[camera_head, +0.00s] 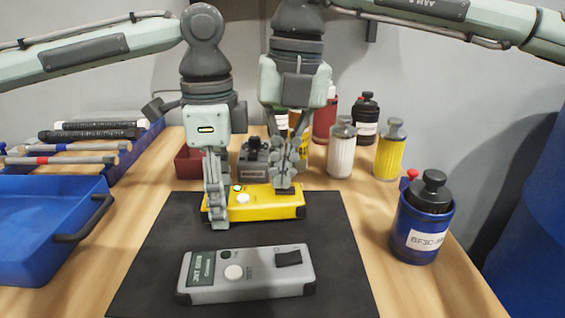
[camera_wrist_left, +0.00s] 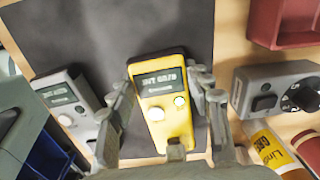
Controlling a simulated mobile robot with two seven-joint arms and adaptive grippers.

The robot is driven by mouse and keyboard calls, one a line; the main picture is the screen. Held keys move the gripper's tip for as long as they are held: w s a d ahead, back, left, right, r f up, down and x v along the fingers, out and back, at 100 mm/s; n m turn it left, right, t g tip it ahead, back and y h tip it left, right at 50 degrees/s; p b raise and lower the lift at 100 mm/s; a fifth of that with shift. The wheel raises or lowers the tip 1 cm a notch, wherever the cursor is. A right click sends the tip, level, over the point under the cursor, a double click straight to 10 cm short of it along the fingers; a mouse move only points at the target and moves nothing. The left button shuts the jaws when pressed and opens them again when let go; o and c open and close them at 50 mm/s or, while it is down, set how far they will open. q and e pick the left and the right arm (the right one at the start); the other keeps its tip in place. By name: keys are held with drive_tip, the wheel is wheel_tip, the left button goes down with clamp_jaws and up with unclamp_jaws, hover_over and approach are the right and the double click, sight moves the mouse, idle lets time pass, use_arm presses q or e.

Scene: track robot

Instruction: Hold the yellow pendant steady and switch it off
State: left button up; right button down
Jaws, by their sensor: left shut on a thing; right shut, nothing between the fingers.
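The yellow pendant (camera_head: 268,208) lies flat on the black mat (camera_head: 160,240). My left gripper (camera_head: 217,205) is shut on its left end, one finger on the near side. In the left wrist view, the yellow pendant (camera_wrist_left: 168,125) sits between the left gripper's fingers (camera_wrist_left: 165,105). Its dark screen, a white round button and a small bright light show; the light looks green in the head view. My right gripper (camera_head: 286,180) is shut and empty, pointing down at the pendant's right end. Its fingertips hide that end's top, so the switch is hidden and contact is unclear.
A grey pendant (camera_head: 250,275) with a black switch lies nearer on the mat. A grey box with a knob (camera_wrist_left: 275,88) stands behind. A blue tray (camera_head: 40,235) is at left.

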sight(299, 191)
drive_tip(key=shift+a+f, duration=0.25)
drive_tip(key=shift+f, duration=0.2)
drive_tip(key=shift+d, duration=0.2)
drive_tip(key=shift+d, duration=0.65)
drive_tip(key=shift+r, duration=0.1)
wheel_tip(299, 191, up, 14)
drive_tip(key=d, duration=0.1)
drive_tip(key=shift+d, duration=0.2)
drive_tip(key=shift+w, duration=0.1)
